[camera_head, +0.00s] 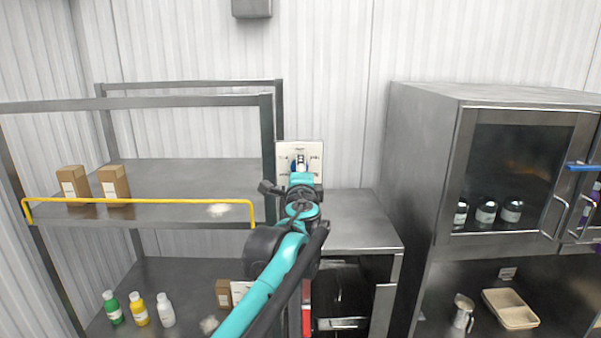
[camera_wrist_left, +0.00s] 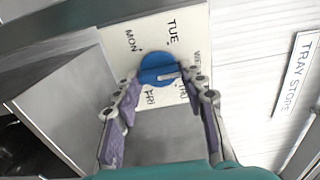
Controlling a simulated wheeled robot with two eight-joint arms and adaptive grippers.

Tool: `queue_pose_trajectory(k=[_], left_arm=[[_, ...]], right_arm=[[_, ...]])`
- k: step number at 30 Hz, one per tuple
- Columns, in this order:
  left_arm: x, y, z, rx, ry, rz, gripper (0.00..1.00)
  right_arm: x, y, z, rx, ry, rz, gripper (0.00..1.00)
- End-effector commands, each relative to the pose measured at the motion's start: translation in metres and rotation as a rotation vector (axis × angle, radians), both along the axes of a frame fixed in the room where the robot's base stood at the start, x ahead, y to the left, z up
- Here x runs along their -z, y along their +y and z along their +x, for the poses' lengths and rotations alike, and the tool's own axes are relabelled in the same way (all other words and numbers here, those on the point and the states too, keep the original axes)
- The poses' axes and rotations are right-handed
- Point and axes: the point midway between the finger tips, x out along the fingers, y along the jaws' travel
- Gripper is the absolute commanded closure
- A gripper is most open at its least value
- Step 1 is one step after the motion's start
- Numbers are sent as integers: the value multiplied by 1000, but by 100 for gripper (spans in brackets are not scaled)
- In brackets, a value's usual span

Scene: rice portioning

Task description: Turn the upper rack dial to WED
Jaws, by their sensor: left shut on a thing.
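The upper dial plate (camera_head: 313,150) is a white panel at the right end of the rack's upper shelf. It also fills the top middle of the left wrist view (camera_wrist_left: 147,28), with TUE, MON and FRI readable and the right-hand labels partly covered. My left gripper (camera_head: 300,167) is at the plate and hides most of the dial in the head view. In the left wrist view its fingers (camera_wrist_left: 159,82) are shut on the dial's two sides.
The metal rack (camera_head: 190,172) with a yellow rail (camera_head: 140,201) holds cardboard boxes (camera_head: 114,182) above and bottles (camera_head: 139,309) below. A steel counter (camera_head: 362,225) stands right of the plate. A steel cabinet (camera_head: 420,130) with jars (camera_head: 486,211) stands farther right.

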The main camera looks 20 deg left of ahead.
Motion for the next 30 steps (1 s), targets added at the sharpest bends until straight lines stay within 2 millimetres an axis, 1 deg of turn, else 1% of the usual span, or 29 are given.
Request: queue_pose_trajectory(k=[1, 2, 3, 4, 13, 17, 20, 27, 30], left_arm=[[1, 0, 0, 1, 0, -1, 88], [1, 0, 0, 1, 0, -1, 56], [1, 0, 0, 1, 0, -1, 46], [1, 0, 0, 1, 0, -1, 38], [0, 0, -1, 0, 0, -1, 38], [0, -4, -9, 2, 0, -1, 38], [0, -8, -26, 1, 0, -1, 38], [0, -24, -77, 4, 0, -1, 38], [1, -28, -94, 3, 0, -1, 38]], right_arm=[[0, 0, 0, 0, 0, 0, 100], [0, 0, 0, 0, 0, 0, 100], [0, 0, 0, 0, 0, 0, 100], [0, 0, 0, 0, 0, 0, 100], [0, 0, 0, 0, 0, 0, 100], [0, 0, 0, 0, 0, 0, 100], [0, 0, 0, 0, 0, 0, 100], [0, 0, 0, 0, 0, 0, 100], [0, 0, 0, 0, 0, 0, 100]])
